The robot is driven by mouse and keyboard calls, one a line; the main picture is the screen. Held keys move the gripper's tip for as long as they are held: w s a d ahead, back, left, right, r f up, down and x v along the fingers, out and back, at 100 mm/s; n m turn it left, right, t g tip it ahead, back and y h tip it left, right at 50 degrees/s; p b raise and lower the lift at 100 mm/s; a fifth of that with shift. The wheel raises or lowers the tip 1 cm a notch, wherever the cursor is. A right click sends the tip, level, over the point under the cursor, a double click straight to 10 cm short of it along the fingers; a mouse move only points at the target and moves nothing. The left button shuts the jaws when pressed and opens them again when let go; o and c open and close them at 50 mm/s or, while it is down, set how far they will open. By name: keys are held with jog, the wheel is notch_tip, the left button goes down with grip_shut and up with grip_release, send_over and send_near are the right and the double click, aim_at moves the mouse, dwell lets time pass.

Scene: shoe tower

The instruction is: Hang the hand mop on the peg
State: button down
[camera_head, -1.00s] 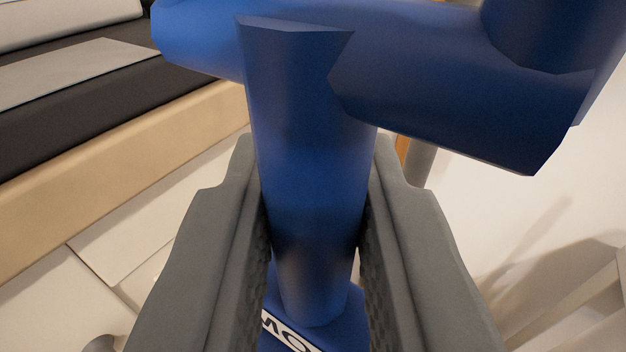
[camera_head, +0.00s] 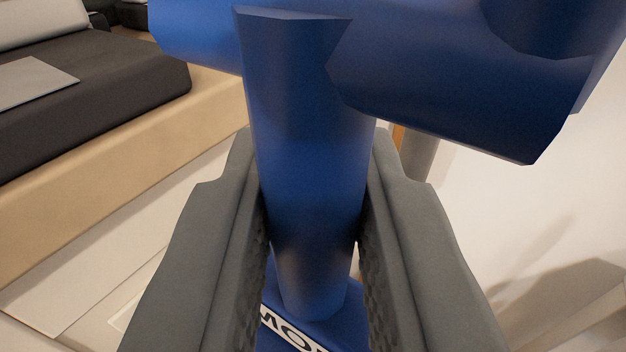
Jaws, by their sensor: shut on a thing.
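The blue hand mop (camera_head: 305,150) fills the middle of the view. Its upright post stands between the grey fingers of my gripper (camera_head: 315,235), which are shut on it from both sides. Thick blue bars of the mop cross the top of the view and reach to the upper right. Below the fingers a flat blue part with white and black lettering shows in part. No peg can be made out in this view.
A bed or couch with a dark mattress (camera_head: 110,95) and a light wooden frame (camera_head: 130,155) is at the left. A pale wall (camera_head: 540,170) with shadows is at the right. An orange strip and a grey post (camera_head: 422,155) show partly behind the mop.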

jog(key=w+d+f, duration=0.1)
jog(key=w+d, duration=0.2)
jog(key=w, duration=0.1)
jog(key=shift+w+d, duration=0.25)
jog(key=shift+w, duration=0.15)
dwell(0.6)
jog(key=shift+f, duration=0.1)
dwell(0.5)
jog(key=c, duration=1.2)
grip_release()
jog(key=s, duration=1.7)
jog(key=shift+s+a+r, duration=0.2)
jog(key=shift+a+r, duration=0.1)
jog(key=shift+r, duration=0.1)
